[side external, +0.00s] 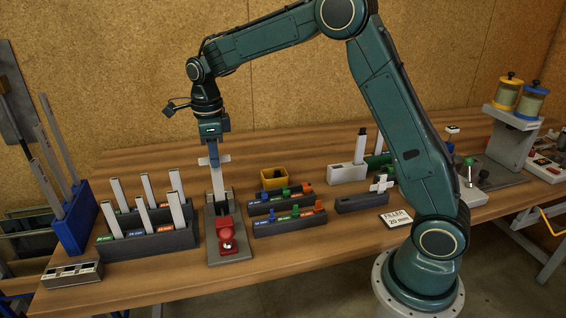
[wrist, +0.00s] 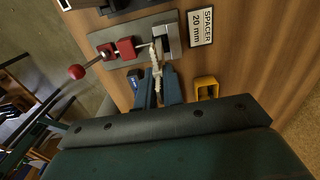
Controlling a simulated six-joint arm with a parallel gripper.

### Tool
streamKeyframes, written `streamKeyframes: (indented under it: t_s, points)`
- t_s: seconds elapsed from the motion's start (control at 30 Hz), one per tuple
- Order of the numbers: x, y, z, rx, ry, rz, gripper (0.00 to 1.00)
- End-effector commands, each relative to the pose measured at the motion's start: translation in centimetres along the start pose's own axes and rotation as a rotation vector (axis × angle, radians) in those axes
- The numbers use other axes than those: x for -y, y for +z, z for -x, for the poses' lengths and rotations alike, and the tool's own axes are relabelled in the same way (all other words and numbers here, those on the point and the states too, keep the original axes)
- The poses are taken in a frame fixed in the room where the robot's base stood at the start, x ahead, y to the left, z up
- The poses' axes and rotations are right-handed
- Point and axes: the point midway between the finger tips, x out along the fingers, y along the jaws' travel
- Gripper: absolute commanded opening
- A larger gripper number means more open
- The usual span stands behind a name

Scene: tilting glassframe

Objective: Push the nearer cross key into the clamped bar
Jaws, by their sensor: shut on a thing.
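My gripper (side external: 213,152) is shut on a pale cross key (side external: 224,159), whose short arms stick out on both sides of the fingers. The wrist view shows this cross key (wrist: 157,66) between the blue fingers (wrist: 158,92). Its far tip is at or very near the light-grey end of the clamped bar (wrist: 174,42); I cannot tell how deep it sits. The bar stands on a grey fixture plate (side external: 212,222) with a red clamp (side external: 226,236). A second cross key (side external: 381,184) sits in a dark holder (side external: 362,204) to the right.
Racks of upright pale bars (side external: 148,244) stand left of the fixture. Dark trays with coloured small parts (side external: 290,224) and a yellow bin (side external: 274,179) stand close on its right. A spacer label (wrist: 201,27) lies beside the fixture. Some table in front is clear.

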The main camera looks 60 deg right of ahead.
Motion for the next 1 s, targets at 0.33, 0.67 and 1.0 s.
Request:
streamKeyframes:
  t_s: [0.33, 0.67, 1.0]
  points:
    - [0.0, 0.0, -0.2, -0.001, 0.001, 0.000, 0.34]
    - [0.0, 0.0, 0.1, 0.000, 0.000, 0.000, 0.34]
    - [0.0, 0.0, 3.2, 0.001, -0.002, 0.000, 0.34]
